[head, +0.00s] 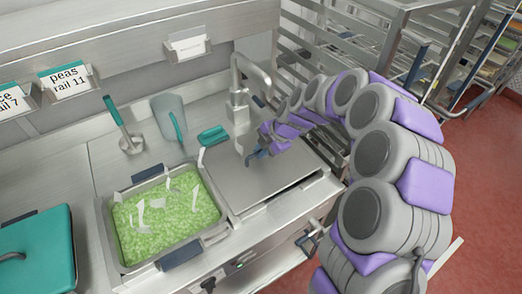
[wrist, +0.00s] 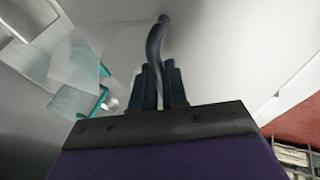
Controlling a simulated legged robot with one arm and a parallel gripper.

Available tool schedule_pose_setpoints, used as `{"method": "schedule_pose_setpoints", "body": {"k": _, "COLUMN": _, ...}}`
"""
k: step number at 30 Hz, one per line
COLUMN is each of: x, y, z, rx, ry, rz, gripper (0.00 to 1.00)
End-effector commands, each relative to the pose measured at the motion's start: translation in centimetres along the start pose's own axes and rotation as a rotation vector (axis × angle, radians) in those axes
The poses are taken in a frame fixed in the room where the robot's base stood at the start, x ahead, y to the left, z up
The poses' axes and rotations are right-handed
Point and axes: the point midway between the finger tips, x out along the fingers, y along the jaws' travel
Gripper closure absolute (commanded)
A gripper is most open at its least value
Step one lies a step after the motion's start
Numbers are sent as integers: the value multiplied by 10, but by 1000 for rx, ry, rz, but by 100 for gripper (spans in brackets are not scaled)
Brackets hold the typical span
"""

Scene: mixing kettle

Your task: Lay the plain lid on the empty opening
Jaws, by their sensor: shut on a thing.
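The plain lid (head: 275,184) is a flat steel sheet over the bay to the right of the pan of peas. It covers most of that bay, so the opening under it is hidden. A rim (head: 300,192) shows along its right and front sides. I cannot tell whether the lid rests fully on the rim or sits slightly above it. My gripper (head: 256,157) is above the lid's middle, shut on its dark handle. In the wrist view the curved handle (wrist: 156,42) rises between my fingers (wrist: 159,84), with the pale lid surface (wrist: 225,50) behind.
The pan of peas (head: 165,222) with pale strips on it is directly left. A teal lid (head: 38,250) covers the bay at far left. A steel tap (head: 238,105), a clear jug (head: 168,115) and a teal-handled tool (head: 120,115) stand behind. Racks (head: 400,45) are at right.

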Motion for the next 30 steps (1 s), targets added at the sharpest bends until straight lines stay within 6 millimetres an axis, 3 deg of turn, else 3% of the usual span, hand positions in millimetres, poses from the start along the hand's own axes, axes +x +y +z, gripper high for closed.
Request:
{"method": "schedule_pose_setpoints", "body": {"k": 12, "x": 1, "y": -2, "z": 2, "rx": 1, "ry": 1, "rz": 2, "gripper": 100}}
{"method": "schedule_pose_setpoints", "body": {"k": 13, "x": 1, "y": -1, "z": 2, "rx": 1, "ry": 1, "rz": 2, "gripper": 85}}
{"method": "schedule_pose_setpoints", "body": {"k": 21, "x": 1, "y": -2, "z": 2, "rx": 1, "ry": 1, "rz": 1, "gripper": 59}}
{"method": "schedule_pose_setpoints", "body": {"k": 27, "x": 1, "y": -2, "z": 2, "rx": 1, "ry": 1, "rz": 1, "gripper": 56}}
{"method": "schedule_pose_setpoints", "body": {"k": 30, "x": 2, "y": -2, "z": 2, "rx": 1, "ry": 1, "rz": 0, "gripper": 47}}
